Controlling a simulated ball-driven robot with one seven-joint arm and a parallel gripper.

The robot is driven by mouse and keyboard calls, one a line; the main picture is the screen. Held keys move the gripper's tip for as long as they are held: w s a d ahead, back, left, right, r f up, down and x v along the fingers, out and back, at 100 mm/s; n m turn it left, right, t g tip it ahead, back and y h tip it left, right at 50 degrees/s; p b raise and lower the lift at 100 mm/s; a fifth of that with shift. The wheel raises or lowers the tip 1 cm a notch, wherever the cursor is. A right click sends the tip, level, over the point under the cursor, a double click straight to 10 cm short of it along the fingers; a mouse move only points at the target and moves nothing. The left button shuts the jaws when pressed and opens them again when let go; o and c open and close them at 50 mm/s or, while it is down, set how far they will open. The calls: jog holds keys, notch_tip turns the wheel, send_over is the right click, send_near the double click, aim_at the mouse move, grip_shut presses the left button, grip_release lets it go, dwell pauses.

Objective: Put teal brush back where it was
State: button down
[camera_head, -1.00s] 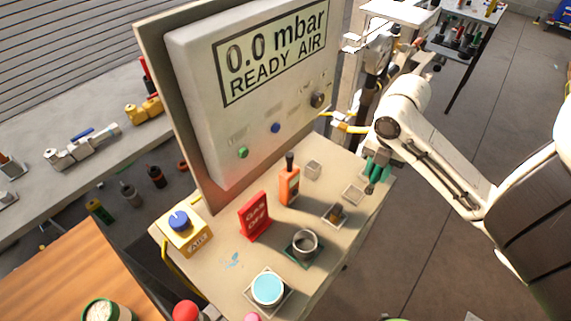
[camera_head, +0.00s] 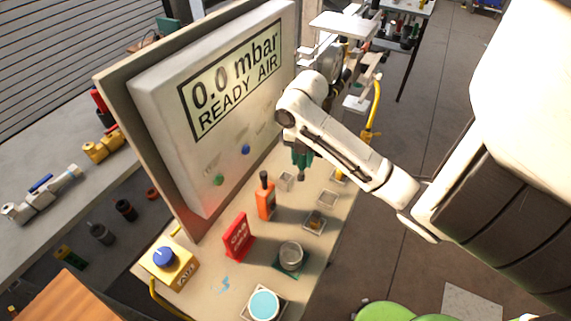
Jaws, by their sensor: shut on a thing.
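My arm reaches in from the right over the beige bench top. My gripper (camera_head: 302,163) is at the arm's end, low over the back part of the bench, in front of the gauge panel. A dark teal shape hangs there, which looks like the teal brush (camera_head: 302,160) held upright in the shut jaws. The fingers and brush are too small and dark to tell fully apart. Small square trays stand below and right of it: an empty-looking one (camera_head: 327,198) and one with brass bits (camera_head: 315,223). A small grey block (camera_head: 286,181) is just below left of the gripper.
An orange device (camera_head: 265,197), a red sign (camera_head: 237,238), a metal cup (camera_head: 290,256), a light-blue-topped tub (camera_head: 263,304) and a yellow box (camera_head: 170,262) stand on the bench. The tall panel (camera_head: 215,105) borders the left. A yellow hose (camera_head: 374,112) is behind the arm.

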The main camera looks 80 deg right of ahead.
jog(key=w+d, duration=0.1)
jog(key=w, duration=0.4)
jog(key=shift+d+f+b, duration=0.15)
jog(key=shift+f+b, duration=0.3)
jog(key=shift+f, duration=3.1)
jog(key=shift+f, duration=0.15)
jog(key=c, duration=0.8)
grip_release()
notch_tip(320, 180, up, 12)
jog(key=shift+r+p, duration=0.2)
jog(key=shift+p, duration=0.25)
